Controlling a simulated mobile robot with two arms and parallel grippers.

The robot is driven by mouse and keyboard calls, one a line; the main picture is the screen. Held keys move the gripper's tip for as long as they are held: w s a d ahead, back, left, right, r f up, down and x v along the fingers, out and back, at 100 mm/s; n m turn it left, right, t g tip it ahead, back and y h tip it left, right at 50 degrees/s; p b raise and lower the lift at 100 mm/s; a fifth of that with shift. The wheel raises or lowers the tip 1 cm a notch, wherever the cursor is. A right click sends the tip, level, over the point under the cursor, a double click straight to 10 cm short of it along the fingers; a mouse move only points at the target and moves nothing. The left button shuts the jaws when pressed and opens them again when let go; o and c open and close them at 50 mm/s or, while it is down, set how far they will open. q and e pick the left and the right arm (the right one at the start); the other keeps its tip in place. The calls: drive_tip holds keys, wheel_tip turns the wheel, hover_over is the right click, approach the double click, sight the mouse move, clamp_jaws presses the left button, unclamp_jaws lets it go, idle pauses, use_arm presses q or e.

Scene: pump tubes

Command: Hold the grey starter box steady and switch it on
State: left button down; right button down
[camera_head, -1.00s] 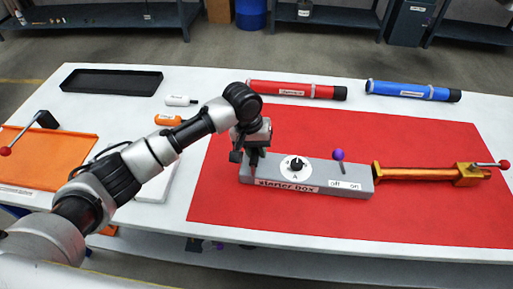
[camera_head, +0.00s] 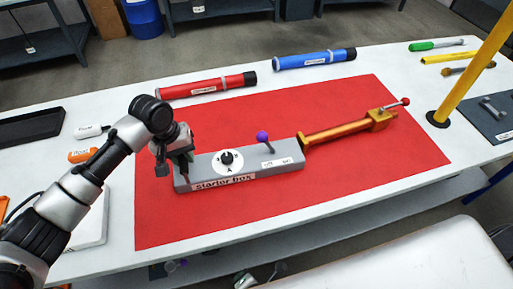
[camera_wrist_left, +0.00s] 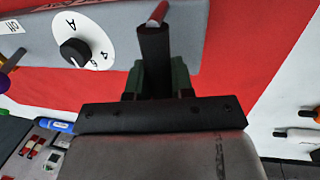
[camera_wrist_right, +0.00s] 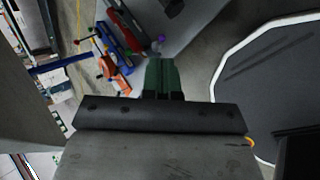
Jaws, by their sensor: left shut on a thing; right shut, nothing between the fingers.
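The grey starter box (camera_head: 262,182) lies on a red mat (camera_head: 330,178). It carries a black dial (camera_head: 227,158) on a white disc and a lever with a purple knob (camera_head: 262,137), which leans slightly toward the "off" side. In the left wrist view the dial (camera_wrist_left: 75,51) and purple knob (camera_wrist_left: 4,83) lie left of the fingers (camera_wrist_left: 155,50). My right gripper (camera_wrist_right: 160,75) shows only in its own wrist view, shut and empty, away from the table.
An orange bar (camera_head: 340,128) with a red-knobbed handle adjoins the box's right end. Red (camera_head: 208,87) and blue (camera_head: 314,58) tubes lie behind the mat. A yellow post (camera_head: 475,68) stands at the right. The mat in front of the box is clear.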

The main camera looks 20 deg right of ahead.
drive_tip(key=w+a+r+n+t+y, duration=0.25)
drive_tip(key=a+r+n, duration=0.2)
drive_tip(key=r, duration=0.75)
drive_tip(key=w+a+r+n+t+y, duration=0.1)
drive_tip(key=a+r+n+t, duration=0.3)
drive_tip(key=r, duration=0.7)
drive_tip(key=w+d+r+h, duration=0.1)
drive_tip(key=w+h, duration=0.1)
drive_tip(key=w+d+r+h, duration=0.1)
drive_tip(key=h, duration=0.1)
drive_tip(key=w+d+r+m+h, duration=0.1)
drive_tip(key=w+h, duration=0.1)
drive_tip(key=h, duration=0.1)
drive_tip(key=shift+w+d+t, duration=0.3)
drive_tip(key=shift+t, duration=0.05)
drive_tip(key=w+d+r+m+g+h, duration=0.1)
drive_tip(key=d+r+m+g+h, duration=0.1)
drive_tip(key=d+r+h, duration=0.3)
drive_tip(key=d+h, duration=0.2)
drive_tip(key=h, duration=0.2)
drive_tip(key=shift+w+d, duration=0.15)
drive_tip(key=shift+w, duration=0.25)
approach(267, 144)
drive_tip(key=w, duration=0.1)
drive_tip(key=w+d, duration=0.1)
drive_tip(key=w, duration=0.1)
drive_tip(key=w+d+r, duration=0.1)
drive_tip(key=w, duration=0.1)
drive_tip(key=shift+w+d+r, duration=0.15)
drive_tip(key=shift+w, duration=0.05)
